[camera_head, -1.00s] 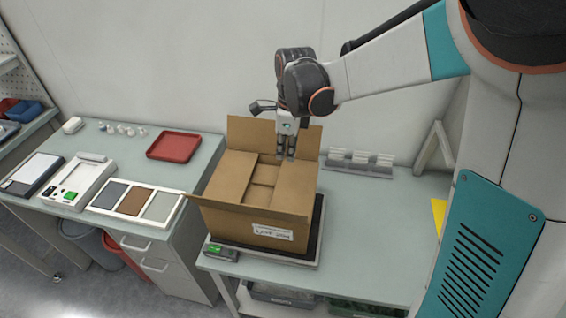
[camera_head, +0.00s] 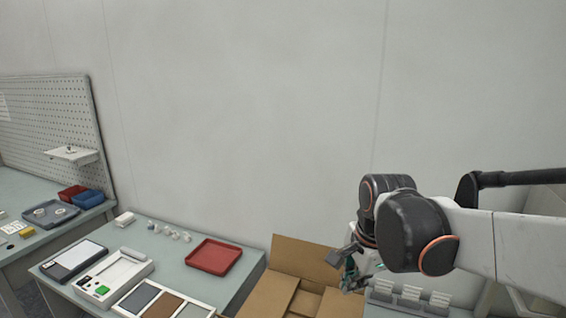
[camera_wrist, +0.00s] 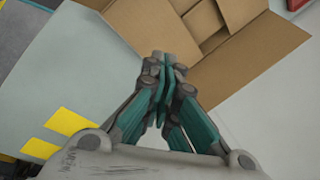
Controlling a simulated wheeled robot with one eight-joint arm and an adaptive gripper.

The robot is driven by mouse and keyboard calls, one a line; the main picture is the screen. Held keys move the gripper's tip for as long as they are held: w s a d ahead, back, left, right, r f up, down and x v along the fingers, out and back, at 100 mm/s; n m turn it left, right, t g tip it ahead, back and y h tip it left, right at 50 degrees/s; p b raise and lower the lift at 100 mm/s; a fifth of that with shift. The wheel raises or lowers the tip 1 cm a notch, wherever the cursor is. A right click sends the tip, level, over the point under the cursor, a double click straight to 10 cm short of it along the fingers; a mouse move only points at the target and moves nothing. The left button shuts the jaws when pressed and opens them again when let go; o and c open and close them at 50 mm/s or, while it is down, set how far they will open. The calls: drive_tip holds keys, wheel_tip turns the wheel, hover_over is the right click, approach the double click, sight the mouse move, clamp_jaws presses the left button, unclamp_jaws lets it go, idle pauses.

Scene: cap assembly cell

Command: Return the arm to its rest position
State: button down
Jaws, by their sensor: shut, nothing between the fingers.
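My gripper (camera_wrist: 168,68) is shut and empty in the wrist view, its two teal fingers meeting at the tips. In the head view my gripper (camera_head: 352,278) hangs at the end of my arm at the lower right, partly hidden by the wrist. It is at the right side of an open cardboard box (camera_head: 299,256). The box (camera_wrist: 240,60) also shows in the wrist view, beyond the fingertips, with its flaps spread. The lower part of the box is cut off in the head view.
A red tray (camera_head: 214,257), small white parts and a panel with sample pads (camera_head: 160,303) lie on the left table. A rack of white pieces (camera_head: 411,296) stands right of the box. Yellow marks (camera_wrist: 66,122) show on the surface. The wall space above is free.

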drive_tip(key=s+d+f+n+t+b, duration=0.2)
drive_tip(key=s+n, duration=0.4)
drive_tip(key=n, duration=0.1)
drive_tip(key=s+d+f+n+t+b, duration=0.2)
drive_tip(key=s+f+n, duration=0.1)
drive_tip(key=s+n, duration=0.4)
drive_tip(key=shift+s+d+n+h+b, duration=0.15)
drive_tip(key=shift+d+n+h+b, duration=0.15)
drive_tip(key=shift+d+n+b, duration=0.1)
drive_tip(key=shift+r, duration=0.15)
